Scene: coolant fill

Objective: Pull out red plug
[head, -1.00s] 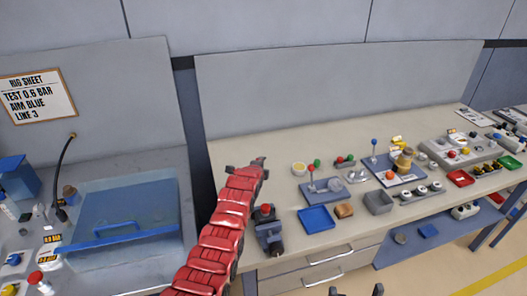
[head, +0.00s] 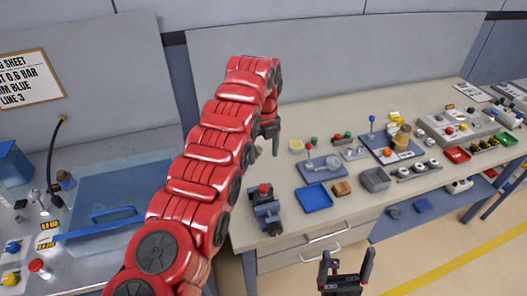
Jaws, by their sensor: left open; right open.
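Two small red-topped pieces could be the red plug, and I cannot tell which is. One is a red piece (head: 264,188) on top of a dark blue-grey block (head: 267,215) at the bench's front left. The other is a red cap (head: 37,265) on a white body at the far left, by the sink. My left gripper (head: 271,140) is open, high above and behind the block, pointing down and seen edge-on. Nothing shows in it. My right gripper (head: 346,262) is open and empty, in front of the bench's drawers.
A blue tray (head: 313,198), a grey bin (head: 375,179) and several fixtures stand on the bench to the right. My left arm hides part of the sink and bench.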

